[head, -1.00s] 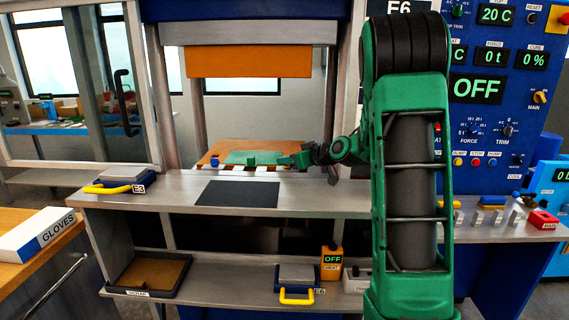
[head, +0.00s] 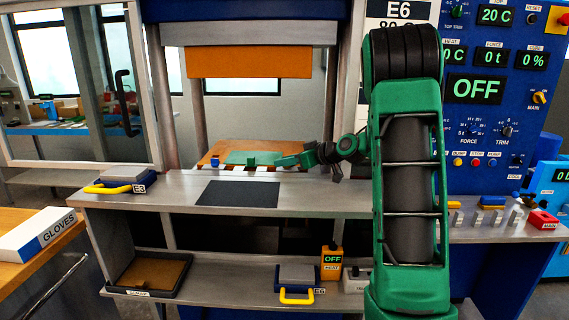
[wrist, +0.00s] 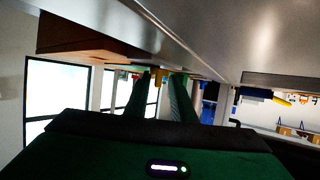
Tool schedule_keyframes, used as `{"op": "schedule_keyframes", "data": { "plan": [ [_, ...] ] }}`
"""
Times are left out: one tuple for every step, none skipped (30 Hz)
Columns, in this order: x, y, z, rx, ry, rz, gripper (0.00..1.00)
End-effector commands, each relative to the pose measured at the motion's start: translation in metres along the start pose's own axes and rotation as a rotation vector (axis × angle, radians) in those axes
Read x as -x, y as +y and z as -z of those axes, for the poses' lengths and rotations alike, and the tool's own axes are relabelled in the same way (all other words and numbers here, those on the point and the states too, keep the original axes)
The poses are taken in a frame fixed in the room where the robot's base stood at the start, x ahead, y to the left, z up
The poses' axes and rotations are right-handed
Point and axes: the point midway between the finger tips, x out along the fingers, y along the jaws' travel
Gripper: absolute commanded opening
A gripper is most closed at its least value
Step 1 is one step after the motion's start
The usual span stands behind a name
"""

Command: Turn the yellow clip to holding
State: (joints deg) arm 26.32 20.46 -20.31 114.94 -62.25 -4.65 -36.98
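A blue clip (head: 214,162) sits at that front edge, left of my gripper. In the wrist view my gripper (wrist: 160,88) has its two dark fingers apart, with a narrow gap between them. No yellow clip can be made out at the platen in the head view.
A dark mat (head: 238,194) lies on the steel bench, with a yellow-handled block (head: 122,182) to its left. The orange upper platen (head: 235,62) hangs above the opening. The control panel (head: 490,100) and small bench levers (head: 497,217) are at the right.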

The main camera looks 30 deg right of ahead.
Motion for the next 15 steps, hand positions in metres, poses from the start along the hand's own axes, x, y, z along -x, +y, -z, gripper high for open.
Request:
{"op": "schedule_keyframes", "data": {
  "plan": [
    [0.0007,0.0042,-0.0087,-0.009,-0.015,-0.008,0.25],
    [0.0008,0.0043,-0.0084,-0.009,-0.015,-0.008,0.25],
    [0.0007,0.0042,-0.0079,-0.008,-0.014,-0.008,0.25],
    [0.0007,0.0041,-0.0075,-0.007,-0.014,-0.008,0.25],
    [0.0007,0.004,-0.0071,-0.007,-0.013,-0.007,0.25],
    [0.0006,0.0039,-0.0065,-0.006,-0.012,-0.007,0.25],
    [0.0006,0.0038,-0.0061,-0.006,-0.011,-0.007,0.25],
    [0.0006,0.0037,-0.0057,-0.005,-0.01,-0.007,0.25],
    [0.0006,0.0037,-0.0052,-0.005,-0.01,-0.007,0.25],
    [0.0005,0.0035,-0.0049,-0.005,-0.009,-0.007,0.25],
    [0.0005,0.0034,-0.0045,-0.004,-0.008,-0.007,0.25],
    [0.0005,0.0033,-0.004,-0.004,-0.007,-0.006,0.25],
    [0.0005,0.0032,-0.0037,-0.003,-0.007,-0.006,0.25],
    [0.0005,0.0031,-0.0034,-0.003,-0.006,-0.006,0.25],
    [0.0005,0.003,-0.0029,-0.003,-0.005,-0.006,0.25]
  ]
}}
